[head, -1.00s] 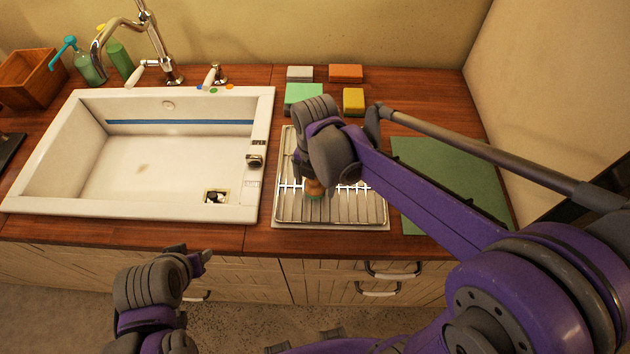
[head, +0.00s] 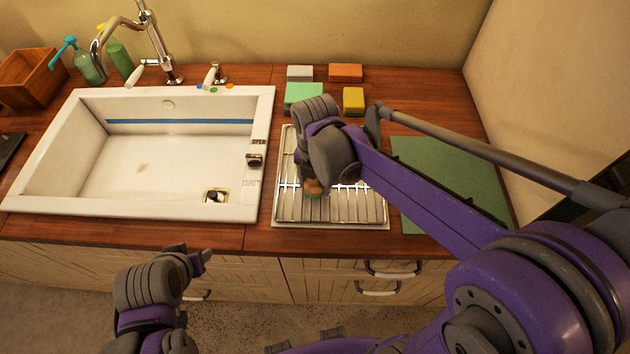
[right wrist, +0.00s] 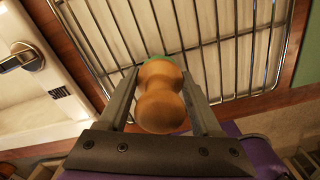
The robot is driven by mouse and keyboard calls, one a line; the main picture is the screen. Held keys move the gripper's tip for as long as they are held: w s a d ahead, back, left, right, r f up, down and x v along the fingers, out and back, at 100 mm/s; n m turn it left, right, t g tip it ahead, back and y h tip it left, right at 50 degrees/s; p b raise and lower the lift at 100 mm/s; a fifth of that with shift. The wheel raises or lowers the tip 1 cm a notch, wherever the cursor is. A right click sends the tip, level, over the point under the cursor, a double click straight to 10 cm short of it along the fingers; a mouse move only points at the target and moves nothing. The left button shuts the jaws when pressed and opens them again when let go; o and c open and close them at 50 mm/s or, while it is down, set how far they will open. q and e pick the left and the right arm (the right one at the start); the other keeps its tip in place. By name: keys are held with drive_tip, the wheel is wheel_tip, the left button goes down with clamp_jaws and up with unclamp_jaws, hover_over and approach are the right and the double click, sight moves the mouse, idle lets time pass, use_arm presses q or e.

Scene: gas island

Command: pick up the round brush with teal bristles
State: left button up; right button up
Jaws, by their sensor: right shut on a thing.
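The round brush (head: 313,187) has a wooden, waisted handle and is at the front left of the metal drying rack (head: 350,207). In the right wrist view its wooden handle (right wrist: 161,97) sits between the two fingers of my right gripper (right wrist: 162,85), which is shut on it. A little of the teal bristles (right wrist: 158,58) shows past the handle. In the head view my right wrist hides much of the gripper. I cannot tell whether the bristles touch the rack.
A white sink (head: 180,165) is left of the rack, and a green mat (head: 450,175) is right of it. Sponges stand behind the rack, among them a yellow one (head: 353,100) and a green one (head: 303,95). A tap (head: 160,50) rises behind the sink.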

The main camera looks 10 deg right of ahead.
wheel_tip(320, 180, up, 10)
drive_tip(key=shift+f, duration=0.1)
idle(0.4)
